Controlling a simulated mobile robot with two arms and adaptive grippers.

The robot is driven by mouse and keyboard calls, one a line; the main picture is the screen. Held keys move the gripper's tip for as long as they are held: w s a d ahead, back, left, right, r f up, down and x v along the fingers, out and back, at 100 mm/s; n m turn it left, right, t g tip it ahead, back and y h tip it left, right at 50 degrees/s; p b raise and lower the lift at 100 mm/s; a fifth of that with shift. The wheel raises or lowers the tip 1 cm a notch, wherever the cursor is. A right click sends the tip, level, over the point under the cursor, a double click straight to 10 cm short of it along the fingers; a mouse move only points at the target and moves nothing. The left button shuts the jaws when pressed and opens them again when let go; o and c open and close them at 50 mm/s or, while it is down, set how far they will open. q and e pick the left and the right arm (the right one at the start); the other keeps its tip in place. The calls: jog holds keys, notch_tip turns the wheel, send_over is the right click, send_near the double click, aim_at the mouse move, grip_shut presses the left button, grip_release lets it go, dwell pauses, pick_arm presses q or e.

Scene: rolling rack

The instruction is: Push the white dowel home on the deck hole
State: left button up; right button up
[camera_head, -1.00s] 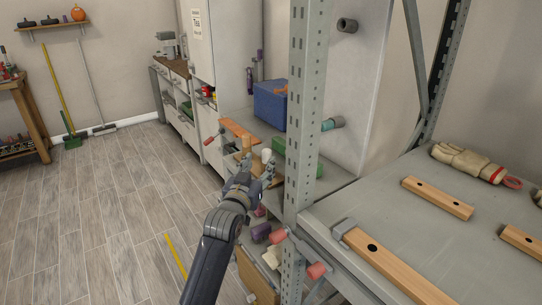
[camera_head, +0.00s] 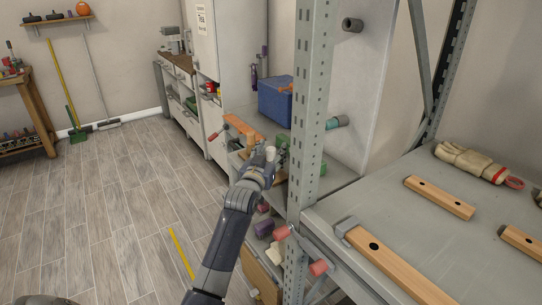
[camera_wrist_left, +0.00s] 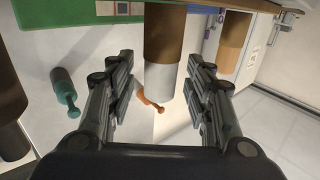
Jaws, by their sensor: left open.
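A white dowel (camera_head: 270,153) shows its pale top just beyond my left gripper (camera_head: 262,166) in the head view, at the lower shelf behind the grey rack post. In the left wrist view, a cylinder with a brown part and a white part (camera_wrist_left: 161,78) stands between the two fingers of my left gripper (camera_wrist_left: 160,100). The fingers are open, with a visible gap on each side of it. The deck hole is not visible. My right gripper is not in view.
The perforated rack post (camera_head: 312,110) stands close to the right of my left arm. Red-ended clamp parts (camera_head: 300,250) stick out near its foot. A blue bin (camera_head: 276,100) is behind. Wooden bars (camera_head: 440,197) and gloves (camera_head: 470,161) lie on the right shelf.

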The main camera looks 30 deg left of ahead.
pick_arm(q)
jog(key=c, duration=1)
jog(key=shift+r, duration=0.1)
notch_tip(320, 180, up, 10)
jog(key=shift+f+b, duration=0.1)
jog(key=shift+b, duration=0.35)
jog(key=shift+f, duration=0.1)
